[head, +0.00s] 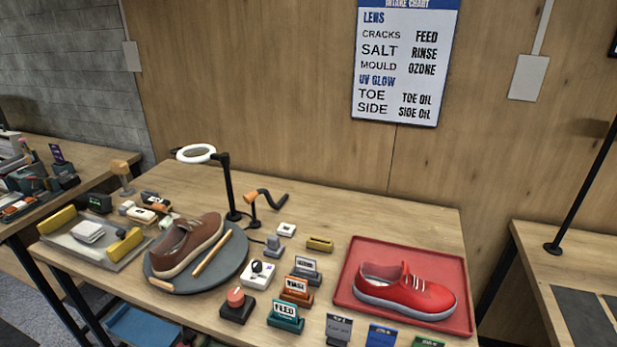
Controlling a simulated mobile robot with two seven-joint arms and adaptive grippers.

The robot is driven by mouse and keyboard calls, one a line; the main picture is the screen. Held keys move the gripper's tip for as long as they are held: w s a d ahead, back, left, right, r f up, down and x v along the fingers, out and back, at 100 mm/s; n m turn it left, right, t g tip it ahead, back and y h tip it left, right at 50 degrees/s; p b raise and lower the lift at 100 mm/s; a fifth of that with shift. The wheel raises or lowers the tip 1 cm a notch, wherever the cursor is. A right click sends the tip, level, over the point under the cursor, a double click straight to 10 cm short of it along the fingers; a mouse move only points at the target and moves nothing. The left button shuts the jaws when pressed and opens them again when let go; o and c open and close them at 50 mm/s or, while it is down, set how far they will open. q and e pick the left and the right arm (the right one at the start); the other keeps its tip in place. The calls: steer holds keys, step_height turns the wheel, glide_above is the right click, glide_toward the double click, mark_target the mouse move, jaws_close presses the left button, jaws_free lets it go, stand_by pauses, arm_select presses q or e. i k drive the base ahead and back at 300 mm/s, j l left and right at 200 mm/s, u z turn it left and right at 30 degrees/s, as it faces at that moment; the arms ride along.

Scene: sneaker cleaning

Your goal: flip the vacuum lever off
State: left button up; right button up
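A white box with a black knob or lever on top (258,272) sits on the table to the right of the round grey turntable (232,268). It may be the vacuum lever, but no label on it can be read and I cannot tell its position. Neither of my grippers is in view.
A brown sneaker (188,243) and wooden stick rest on the turntable. A red sneaker (404,290) sits on a red tray (455,262). Labelled blocks (285,315), a red-topped knob (236,300) and a ring lamp (196,153) stand nearby. The table's back right is clear.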

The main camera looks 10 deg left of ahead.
mark_target(163, 207)
steer(key=u, duration=1.45)
